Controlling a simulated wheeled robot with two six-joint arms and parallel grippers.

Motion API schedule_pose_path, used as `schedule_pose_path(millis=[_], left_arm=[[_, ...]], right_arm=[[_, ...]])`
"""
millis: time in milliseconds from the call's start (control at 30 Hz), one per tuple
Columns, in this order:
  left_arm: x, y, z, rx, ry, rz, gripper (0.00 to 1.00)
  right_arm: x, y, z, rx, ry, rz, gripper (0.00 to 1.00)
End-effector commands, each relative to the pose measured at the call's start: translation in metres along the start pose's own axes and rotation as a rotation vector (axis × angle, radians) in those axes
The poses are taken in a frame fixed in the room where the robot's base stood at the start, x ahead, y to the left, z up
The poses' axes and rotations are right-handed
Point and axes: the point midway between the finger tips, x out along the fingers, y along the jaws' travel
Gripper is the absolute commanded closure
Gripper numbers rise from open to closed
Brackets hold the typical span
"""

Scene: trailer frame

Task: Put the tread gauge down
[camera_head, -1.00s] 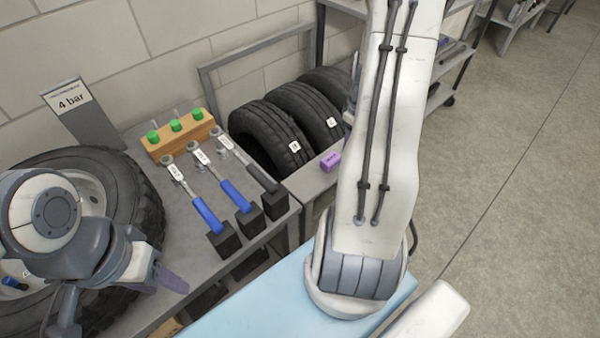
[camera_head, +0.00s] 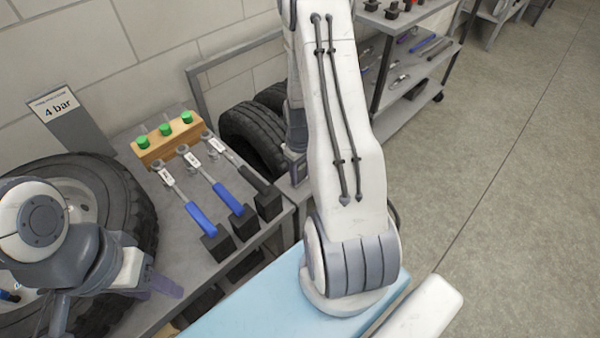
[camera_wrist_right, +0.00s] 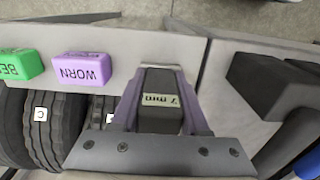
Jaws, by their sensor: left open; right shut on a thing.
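The tread gauge (camera_wrist_right: 160,100) is a dark block with a pale "7 mm" label in the right wrist view. My right gripper (camera_wrist_right: 160,72) is shut on it, with one purple finger on each side. The gauge is over the grey ledge (camera_wrist_right: 225,60), to the right of the purple "WORN" block. I cannot tell whether it touches the ledge. In the head view my right arm hides the gauge. My left gripper (camera_head: 163,287) is open and empty at the lower left, near the grey bench's front edge.
A purple "WORN" block (camera_wrist_right: 83,68) and a green block (camera_wrist_right: 20,65) stand on the ledge beside the tyres (camera_wrist_right: 50,125). Several torque wrenches (camera_head: 200,218) lie on the bench (camera_head: 150,222) in black holders.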

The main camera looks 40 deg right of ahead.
Motion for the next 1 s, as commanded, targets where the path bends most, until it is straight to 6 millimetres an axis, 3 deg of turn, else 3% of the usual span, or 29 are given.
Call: schedule_pose_path(millis=[367, 400, 467, 767, 1000], left_arm=[[0.003, 0.000, 0.000, 0.000, 0.000, 0.000, 0.50], [0.002, 0.000, 0.000, 0.000, 0.000, 0.000, 0.50], [0.002, 0.000, 0.000, 0.000, 0.000, 0.000, 0.50], [0.001, 0.000, 0.000, 0.000, 0.000, 0.000, 0.50], [-0.001, 0.000, 0.000, 0.000, 0.000, 0.000, 0.50]], right_arm=[[0.005, 0.000, 0.000, 0.000, 0.001, 0.001, 1.00], [0.005, 0.000, 0.000, 0.000, 0.001, 0.000, 0.48], [0.004, 0.000, 0.000, 0.000, 0.001, 0.000, 0.25], [0.004, 0.000, 0.000, 0.000, 0.001, 0.001, 0.25], [-0.022, 0.001, -0.001, 0.000, 0.005, 0.004, 0.25]])
